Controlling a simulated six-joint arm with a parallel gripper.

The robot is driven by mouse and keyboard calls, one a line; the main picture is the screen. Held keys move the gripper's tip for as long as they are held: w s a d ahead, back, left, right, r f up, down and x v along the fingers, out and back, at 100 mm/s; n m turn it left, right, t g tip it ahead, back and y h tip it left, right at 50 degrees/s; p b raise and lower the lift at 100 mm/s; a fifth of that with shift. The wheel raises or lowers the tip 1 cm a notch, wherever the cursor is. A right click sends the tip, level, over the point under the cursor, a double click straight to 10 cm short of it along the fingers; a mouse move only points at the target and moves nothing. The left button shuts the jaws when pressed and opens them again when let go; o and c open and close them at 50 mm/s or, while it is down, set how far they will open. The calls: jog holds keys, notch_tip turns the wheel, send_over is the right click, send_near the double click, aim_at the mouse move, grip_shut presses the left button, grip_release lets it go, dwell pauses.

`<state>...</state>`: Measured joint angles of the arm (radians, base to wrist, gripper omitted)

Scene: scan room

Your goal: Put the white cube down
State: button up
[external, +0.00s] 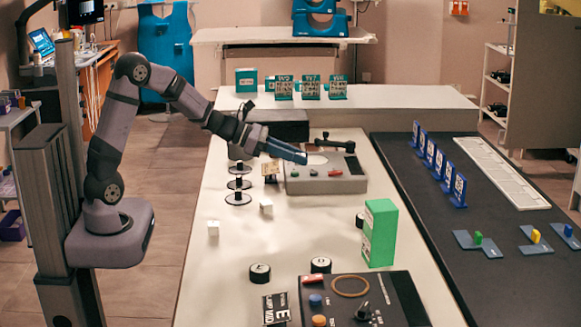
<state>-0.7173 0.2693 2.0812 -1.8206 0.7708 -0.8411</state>
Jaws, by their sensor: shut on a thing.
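My gripper (302,157) reaches in from the left, its blue fingers shut above the left part of a grey device (348,184) on the white table. The white cube in its grip is hidden by the fingers, and I cannot make out its outline. A white cube (213,228) lies on the table near its left edge. Another white cube (266,207) lies a little further back and to the right. Both are well apart from my gripper.
A green box (379,233) stands at the table's right side. Black pucks (260,273) and a dark control panel (350,300) are at the front. The white table (310,225) is clear in the middle.

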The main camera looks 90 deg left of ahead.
aim_at(264, 227)
jog(key=s+d+f+h+p, duration=0.1)
jog(key=s+d+p, duration=0.1)
jog(key=p, duration=0.3)
jog(key=s+d+f+m+p, duration=0.1)
jog(key=s+d+f+p, duration=0.1)
jog(key=p, duration=0.3)
jog(key=s+d+f+m+h+p, duration=0.1)
jog(key=s+d+f+p, duration=0.1)
jog(key=s+d+p, duration=0.1)
jog(key=shift+s+f+g+h+p, duration=0.2)
jog(key=shift+g+h+p, duration=0.15)
jog(key=shift+p, duration=0.55)
jog(key=d+m+h, duration=0.1)
jog(key=s+d+m+h, duration=0.1)
jog(key=d, duration=0.1)
jog(key=shift+g, duration=0.35)
jog(key=s+d+r+m+g+h, duration=0.1)
jog(key=d+r+m+g+h, duration=0.2)
jog(key=d+r+m+h, duration=0.1)
jog(key=shift+y, duration=0.25)
jog(key=shift+f+p, duration=0.8)
jog(key=shift+f, duration=4.45)
